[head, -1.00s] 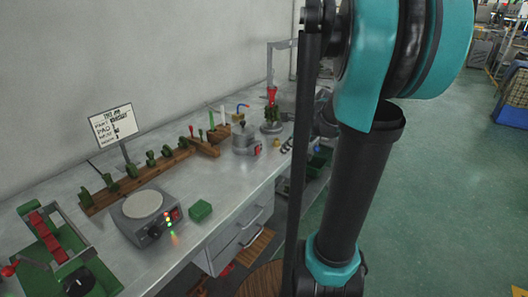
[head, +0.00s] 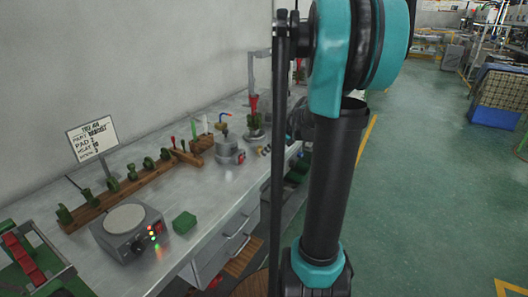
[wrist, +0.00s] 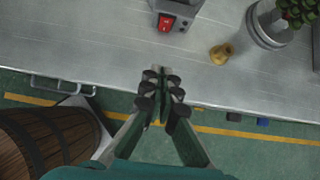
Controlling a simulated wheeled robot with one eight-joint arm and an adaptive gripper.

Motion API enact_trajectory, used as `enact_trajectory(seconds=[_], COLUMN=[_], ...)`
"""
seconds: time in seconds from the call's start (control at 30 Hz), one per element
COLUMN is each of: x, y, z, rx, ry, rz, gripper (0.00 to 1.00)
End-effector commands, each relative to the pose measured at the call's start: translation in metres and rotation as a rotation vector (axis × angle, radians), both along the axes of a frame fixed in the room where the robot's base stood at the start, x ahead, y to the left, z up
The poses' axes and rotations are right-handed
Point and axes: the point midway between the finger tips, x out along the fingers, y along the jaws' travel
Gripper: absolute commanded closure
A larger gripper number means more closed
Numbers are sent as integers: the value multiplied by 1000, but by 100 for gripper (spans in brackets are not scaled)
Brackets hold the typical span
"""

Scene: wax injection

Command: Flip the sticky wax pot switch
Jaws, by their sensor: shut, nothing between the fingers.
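The wax pot (head: 227,147) is a small grey pot on a grey base, standing on the metal bench in the head view. A red switch (head: 241,157) is on the front of its base. In the wrist view, part of the grey base (wrist: 184,6) shows at the top edge with the red switch (wrist: 167,22) facing my side. My gripper (wrist: 161,88) points toward the bench, its fingers together and empty. It appears below the switch in the picture, by the bench's front edge, and apart from the switch. In the head view my arm hides the gripper.
A small brass piece (wrist: 221,54) and a metal container of green pieces (wrist: 268,25) are right of the switch. A wooden barrel (wrist: 45,145) stands at lower left. A hot plate (head: 127,230) and a green block (head: 184,222) are farther along the bench.

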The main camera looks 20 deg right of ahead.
Motion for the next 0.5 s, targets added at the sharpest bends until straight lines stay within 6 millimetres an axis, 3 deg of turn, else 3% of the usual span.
enact_trajectory(seconds=[0.3, 0.5], x=[26, 44], y=[26, 45], z=[-46, -57], rx=[-1, -1], ry=[0, -1], rz=[3, 4], gripper=[100, 100])
